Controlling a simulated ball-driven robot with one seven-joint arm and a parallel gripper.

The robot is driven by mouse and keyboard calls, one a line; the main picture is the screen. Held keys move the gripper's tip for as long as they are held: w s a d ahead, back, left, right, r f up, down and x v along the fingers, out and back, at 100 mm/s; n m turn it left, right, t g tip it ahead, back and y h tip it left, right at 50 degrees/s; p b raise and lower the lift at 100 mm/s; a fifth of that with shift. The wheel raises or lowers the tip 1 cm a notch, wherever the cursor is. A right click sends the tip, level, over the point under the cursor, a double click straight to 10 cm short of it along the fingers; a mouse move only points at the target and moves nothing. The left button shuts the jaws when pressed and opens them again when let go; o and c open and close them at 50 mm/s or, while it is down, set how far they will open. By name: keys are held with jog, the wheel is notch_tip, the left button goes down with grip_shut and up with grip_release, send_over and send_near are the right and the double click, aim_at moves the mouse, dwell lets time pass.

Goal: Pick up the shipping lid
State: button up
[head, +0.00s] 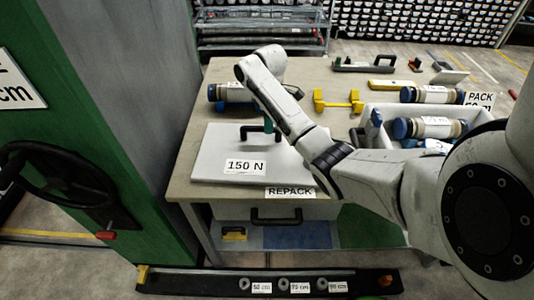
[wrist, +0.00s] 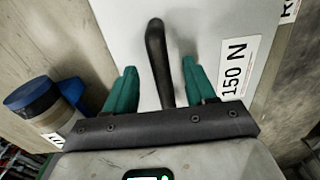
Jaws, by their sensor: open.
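The shipping lid (head: 215,160) is a flat light-grey panel with a "150 N" label, lying on the bench near its left front. A dark handle (head: 246,132) stands up from it. In the wrist view the lid (wrist: 205,25) fills the upper middle, and its black handle (wrist: 157,60) rises between the green fingers of my gripper (wrist: 160,85). The fingers are open, one on each side of the handle, with a gap on both sides. In the head view my gripper (head: 268,124) is over the lid, partly hidden by my arm.
A blue-capped core liner (head: 232,92) lies behind the lid, and also shows in the wrist view (wrist: 35,98). A yellow bracket (head: 338,101) stands on the bench. A white crate (head: 385,140) with core liners is at right. A green cabinet (head: 100,120) borders the left.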

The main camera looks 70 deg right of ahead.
aim_at(266, 146)
jog(key=shift+w+a+f+p, duration=0.1)
jog(key=shift+f+p, duration=0.2)
jog(key=shift+f, duration=1.15)
jog(key=shift+w+f+p, duration=0.1)
jog(key=shift+f+p, duration=0.15)
jog(key=shift+f, duration=1.15)
grip_shut()
jog(key=shift+r, duration=0.1)
